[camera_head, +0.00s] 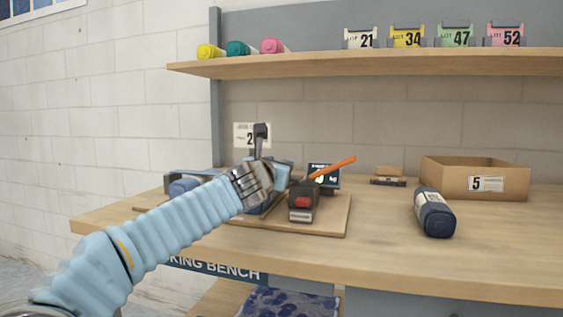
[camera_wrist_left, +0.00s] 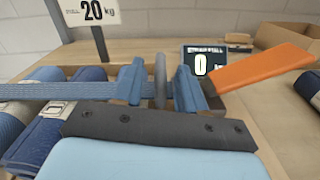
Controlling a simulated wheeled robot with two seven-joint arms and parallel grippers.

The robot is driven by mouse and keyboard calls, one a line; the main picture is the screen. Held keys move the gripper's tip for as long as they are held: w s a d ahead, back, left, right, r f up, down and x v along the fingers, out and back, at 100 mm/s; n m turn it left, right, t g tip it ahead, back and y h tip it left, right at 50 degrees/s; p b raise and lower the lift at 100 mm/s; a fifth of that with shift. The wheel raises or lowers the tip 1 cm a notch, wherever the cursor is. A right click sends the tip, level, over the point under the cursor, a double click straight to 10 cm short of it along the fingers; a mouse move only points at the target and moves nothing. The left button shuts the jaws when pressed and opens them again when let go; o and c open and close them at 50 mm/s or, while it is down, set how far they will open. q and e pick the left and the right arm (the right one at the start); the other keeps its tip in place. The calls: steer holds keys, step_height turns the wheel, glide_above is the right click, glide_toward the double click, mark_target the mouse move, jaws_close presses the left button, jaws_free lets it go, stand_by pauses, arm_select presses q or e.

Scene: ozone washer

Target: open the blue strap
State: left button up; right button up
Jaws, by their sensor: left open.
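The blue strap (camera_wrist_left: 60,91) runs across the left half of the left wrist view, over dark blue rolled bundles (camera_wrist_left: 28,128), toward my left gripper (camera_wrist_left: 159,88). My left gripper's blue fingers are apart, with a grey upright bar (camera_wrist_left: 160,70) showing between or behind them; I cannot tell whether they touch it. In the head view my left gripper (camera_head: 268,176) is over the wooden board on the bench, and my arm hides most of the strap. A black device with a red part (camera_head: 302,202) and an orange lever (camera_head: 334,168) stands just right of the gripper. My right gripper is not in view.
A small dark display (camera_wrist_left: 217,63) reading 0 stands behind the fingers. A "20 kg" sign (camera_wrist_left: 90,12) is at the back left. On the bench (camera_head: 400,255), a dark blue roll (camera_head: 434,212) and a cardboard box (camera_head: 500,185) are to the right. A shelf (camera_head: 380,62) is above.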

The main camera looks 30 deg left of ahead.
arm_select(q)
steer(key=shift+x, duration=1.35)
jaws_close()
